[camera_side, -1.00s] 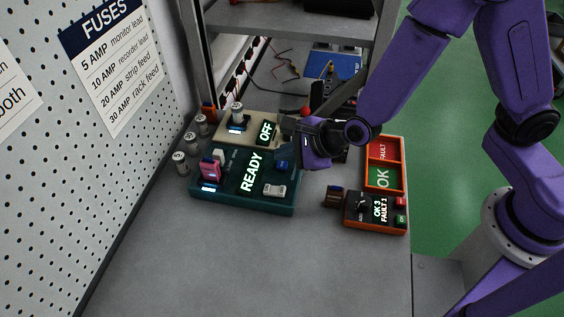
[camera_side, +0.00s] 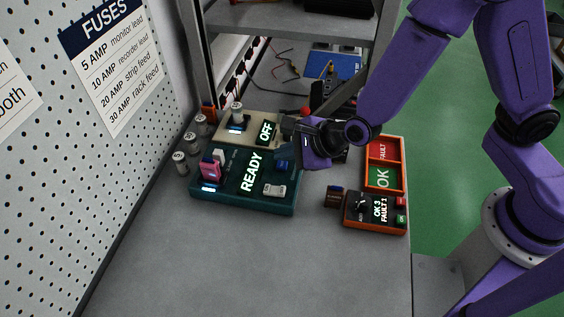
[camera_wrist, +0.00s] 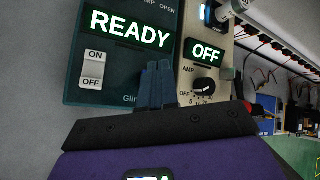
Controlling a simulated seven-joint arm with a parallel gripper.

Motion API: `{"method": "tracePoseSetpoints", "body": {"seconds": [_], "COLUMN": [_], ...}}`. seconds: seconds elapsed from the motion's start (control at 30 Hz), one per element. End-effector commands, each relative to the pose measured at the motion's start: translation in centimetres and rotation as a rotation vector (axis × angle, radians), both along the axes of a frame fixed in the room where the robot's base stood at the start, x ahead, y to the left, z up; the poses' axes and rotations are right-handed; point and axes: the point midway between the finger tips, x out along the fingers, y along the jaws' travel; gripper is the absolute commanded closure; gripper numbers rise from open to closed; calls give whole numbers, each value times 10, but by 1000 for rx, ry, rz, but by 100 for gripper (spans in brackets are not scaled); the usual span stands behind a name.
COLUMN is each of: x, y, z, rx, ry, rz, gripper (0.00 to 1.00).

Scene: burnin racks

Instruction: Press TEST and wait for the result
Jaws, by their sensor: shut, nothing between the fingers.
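The teal test box (camera_side: 238,202) stands on the bench in the side view, its display (camera_side: 251,172) lit READY. The display also shows in the wrist view (camera_wrist: 130,30), above a white ON/OFF rocker switch (camera_wrist: 92,69). My gripper (camera_wrist: 157,70) is shut and empty, its blue fingertips over the right part of the teal box's panel. In the side view my gripper (camera_side: 284,157) is at the box's right side. I see no TEST label; a button there may be hidden behind the fingers. I cannot tell if the fingertips touch the panel.
A beige unit (camera_side: 222,130) with a lit OFF display (camera_side: 266,132) stands behind the teal box. Several grey cylinders stand at the left by the pegboard (camera_side: 100,170). An orange tray (camera_side: 384,163) marked FAULT and OK and a small counter box (camera_side: 376,213) stand right. The front bench is clear.

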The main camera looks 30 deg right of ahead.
Motion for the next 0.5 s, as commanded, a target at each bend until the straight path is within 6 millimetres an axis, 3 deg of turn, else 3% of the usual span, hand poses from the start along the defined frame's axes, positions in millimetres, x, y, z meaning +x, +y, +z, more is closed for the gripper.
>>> {"method": "tracePoseSetpoints", "body": {"seconds": [0.5], "x": [0], "y": [0], "z": [-8], "rx": [0], "ry": [0], "rz": [0], "gripper": [100]}}
